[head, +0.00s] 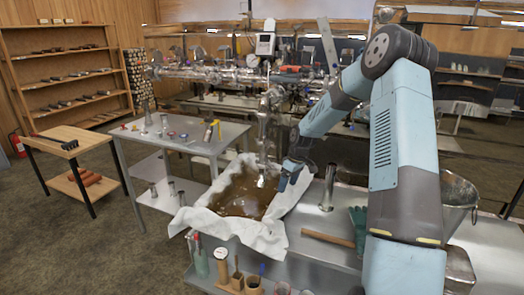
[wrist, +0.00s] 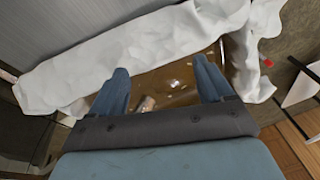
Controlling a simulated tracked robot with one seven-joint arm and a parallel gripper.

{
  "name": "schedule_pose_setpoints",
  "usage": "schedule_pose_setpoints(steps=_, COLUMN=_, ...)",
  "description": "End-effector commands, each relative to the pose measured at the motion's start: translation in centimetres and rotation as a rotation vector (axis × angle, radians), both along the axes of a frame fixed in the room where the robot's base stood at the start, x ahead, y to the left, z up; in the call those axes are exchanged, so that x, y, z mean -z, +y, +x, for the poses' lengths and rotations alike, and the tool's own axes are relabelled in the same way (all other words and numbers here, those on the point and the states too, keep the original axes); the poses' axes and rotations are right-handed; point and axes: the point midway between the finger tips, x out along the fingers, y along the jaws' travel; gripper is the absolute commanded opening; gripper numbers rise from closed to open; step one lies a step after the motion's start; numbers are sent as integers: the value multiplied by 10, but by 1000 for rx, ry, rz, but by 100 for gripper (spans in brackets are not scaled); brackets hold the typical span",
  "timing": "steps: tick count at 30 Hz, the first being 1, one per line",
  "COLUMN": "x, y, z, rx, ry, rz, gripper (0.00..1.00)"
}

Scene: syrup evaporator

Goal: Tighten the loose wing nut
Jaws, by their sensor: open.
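My gripper (head: 290,177) is over the right side of a cloth-lined pan of brown syrup (head: 245,190). In the wrist view its two blue fingers (wrist: 165,85) are spread wide, with nothing held between them. I cannot make out a wing nut in either view. Shiny metal pipework with fittings (head: 240,76) runs across the back, and a vertical pipe (head: 264,125) comes down from it to the left of my gripper. A small metal piece (wrist: 148,103) shows between the fingers in the wrist view; I cannot tell what it is.
White cloth (head: 262,238) drapes over the pan's edges. A metal cylinder (head: 328,188) and green gloves (head: 357,218) are to the right. A wooden-handled tool (head: 328,239) lies in front. A side table (head: 185,128) holds small items. Bottles and jars (head: 222,262) stand on the front shelf.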

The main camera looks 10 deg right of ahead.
Motion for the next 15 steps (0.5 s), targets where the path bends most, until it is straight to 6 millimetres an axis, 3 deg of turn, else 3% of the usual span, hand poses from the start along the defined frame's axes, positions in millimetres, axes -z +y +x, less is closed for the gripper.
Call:
schedule_pose_setpoints(steps=6, x=29, y=9, z=-6, rx=-10, ry=114, rz=-149, gripper=80)
schedule_pose_setpoints(steps=15, x=46, y=11, z=-9, rx=-2, ry=202, rz=-344, gripper=80)
